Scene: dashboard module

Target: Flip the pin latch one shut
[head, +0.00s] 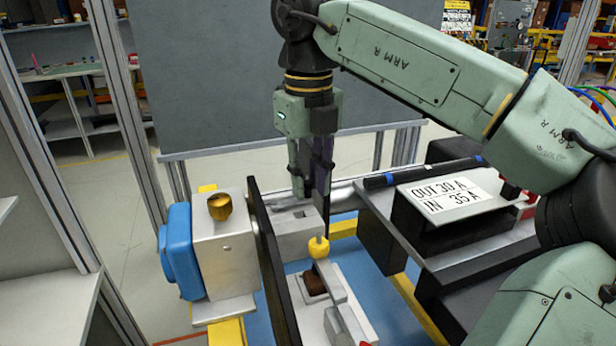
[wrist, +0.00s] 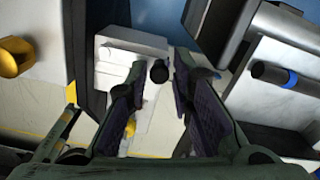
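A lever with a yellow knob (head: 318,247), which looks like the pin latch, stands on the pale mount right of the black panel. The knob is at the upper end of the light grey arm (head: 342,300). My gripper (head: 310,194) points down above and just behind the knob, its fingers apart. In the wrist view my gripper (wrist: 160,72) is open, with a dark round end (wrist: 159,71) showing between the fingertips. I cannot tell whether it touches them. A bit of yellow (wrist: 130,128), probably the knob, shows by the left finger. Part of the mount is hidden by the fingers.
A black upright panel (head: 272,260) stands close left of the mount. Beyond it is a metal box with a brass knob (head: 220,207) and a blue cap (head: 181,252). A labelled plate (head: 443,195) and a black cylinder (head: 423,172) lie to the right.

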